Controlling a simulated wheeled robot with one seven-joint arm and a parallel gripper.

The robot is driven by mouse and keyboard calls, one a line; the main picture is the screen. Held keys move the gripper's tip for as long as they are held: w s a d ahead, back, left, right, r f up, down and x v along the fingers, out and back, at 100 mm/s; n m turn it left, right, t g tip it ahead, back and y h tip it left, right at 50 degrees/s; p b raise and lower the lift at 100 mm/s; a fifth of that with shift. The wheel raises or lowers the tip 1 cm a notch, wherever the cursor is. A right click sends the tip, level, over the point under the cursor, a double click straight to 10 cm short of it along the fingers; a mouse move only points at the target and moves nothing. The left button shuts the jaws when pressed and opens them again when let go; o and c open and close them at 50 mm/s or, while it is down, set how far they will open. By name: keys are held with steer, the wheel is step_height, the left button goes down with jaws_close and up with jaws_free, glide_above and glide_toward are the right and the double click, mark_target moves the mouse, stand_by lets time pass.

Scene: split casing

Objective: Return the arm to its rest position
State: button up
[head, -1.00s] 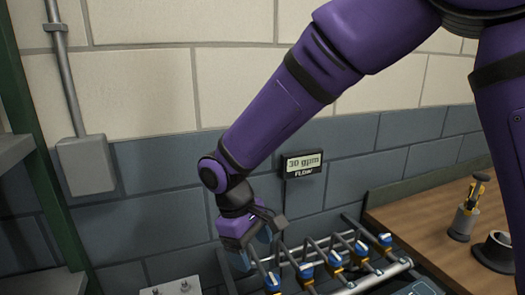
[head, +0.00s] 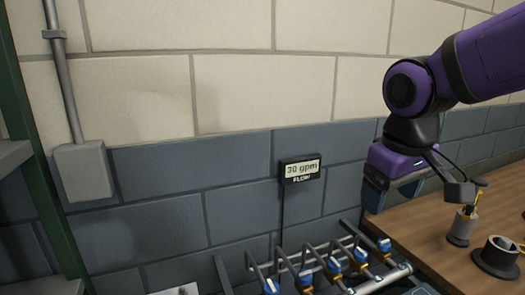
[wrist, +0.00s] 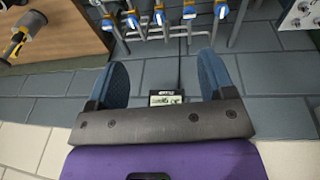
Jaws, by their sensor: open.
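My purple arm reaches in from the upper right in the head view. My gripper (head: 410,200) hangs above the left part of the wooden bench, to the right of the flow display. In the wrist view my gripper (wrist: 165,85) shows two blue fingers spread wide apart, with nothing between them but the view of the wall and display beyond. The fingers touch nothing that I can see.
A pipe rack with several blue-handled valves (head: 334,265) stands below the flow display (head: 301,169). The wooden bench (head: 415,225) holds a yellow-handled tool (head: 462,220) and a dark ring-shaped part (head: 497,256). A grey box (head: 84,171) is on the wall at left.

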steer(key=s+d+r+m+t, duration=0.2)
steer(key=s+d+m+t, duration=0.1)
steer(key=s+d, duration=0.6)
steer(key=shift+s+r+m, duration=0.2)
steer(key=shift+s+m, duration=0.25)
steer(key=shift+m, duration=0.25)
